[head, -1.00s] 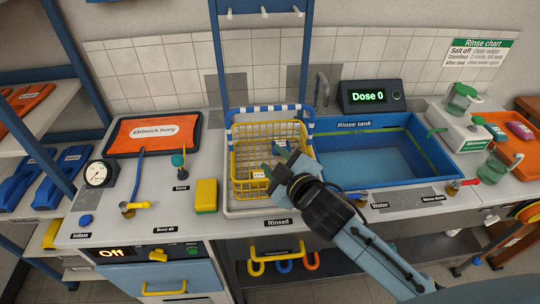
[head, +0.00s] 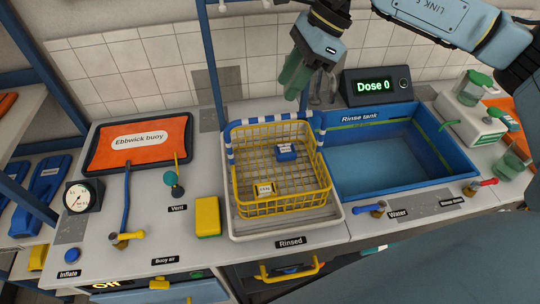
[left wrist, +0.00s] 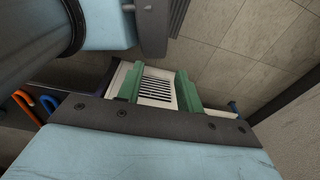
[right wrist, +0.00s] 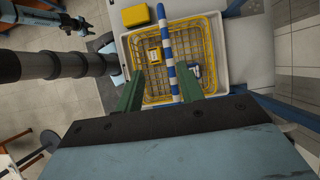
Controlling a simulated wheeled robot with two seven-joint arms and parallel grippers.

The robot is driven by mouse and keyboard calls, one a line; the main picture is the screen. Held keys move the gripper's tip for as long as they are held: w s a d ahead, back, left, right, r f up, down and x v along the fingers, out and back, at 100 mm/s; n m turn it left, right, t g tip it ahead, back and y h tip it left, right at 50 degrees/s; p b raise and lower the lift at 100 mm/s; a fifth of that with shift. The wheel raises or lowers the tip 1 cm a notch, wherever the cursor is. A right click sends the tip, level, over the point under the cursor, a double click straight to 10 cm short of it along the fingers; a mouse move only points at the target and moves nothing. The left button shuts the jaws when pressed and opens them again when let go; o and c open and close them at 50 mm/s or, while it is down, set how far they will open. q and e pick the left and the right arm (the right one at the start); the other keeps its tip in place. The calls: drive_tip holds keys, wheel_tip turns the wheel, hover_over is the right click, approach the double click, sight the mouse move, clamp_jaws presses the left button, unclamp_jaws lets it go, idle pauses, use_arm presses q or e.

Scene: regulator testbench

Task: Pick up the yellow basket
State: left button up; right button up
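The yellow basket (head: 280,207), a wire basket, sits upright in a white tray marked Rinsed. Its blue-and-white striped handle (head: 270,120) arches along the back rim. Inside lie a small blue item (head: 287,152) and a small yellow item (head: 265,189), both with white labels. My right gripper (head: 294,82) hangs above the handle, fingers down, apparently apart from it. In the right wrist view its fingers (right wrist: 158,92) are open, with the striped handle (right wrist: 168,50) showing between them. My left gripper (left wrist: 158,88) is open in the left wrist view, outside the head view.
The blue rinse tank (head: 375,165) adjoins the basket's right side. The Dose display (head: 374,87) stands behind, near the right gripper.

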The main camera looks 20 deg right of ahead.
sight(279, 116)
drive_tip(key=shift+w+d+r+h, duration=0.15)
drive_tip(key=shift+d+h, duration=0.25)
drive_tip(key=shift+d, duration=0.55)
drive_tip(key=shift+d+f, duration=0.15)
drive_tip(key=shift+f, duration=0.2)
drive_tip(key=x, duration=0.7)
drive_tip(key=shift+p, duration=0.3)
drive_tip(key=p+x, duration=0.1)
drive_tip(key=x, duration=0.4)
drive_tip(key=shift+w+f, duration=0.2)
drive_tip(key=shift+f, duration=0.05)
use_arm(q)
drive_tip(key=shift+s+r, duration=0.15)
drive_tip(key=shift+r, duration=0.7)
drive_tip(key=shift+f+b, duration=0.3)
drive_tip(key=shift+f, duration=0.1)
use_arm(e)
drive_tip(key=shift+f, duration=0.25)
use_arm(q)
drive_tip(key=shift+s, duration=0.1)
use_arm(e)
clamp_jaws()
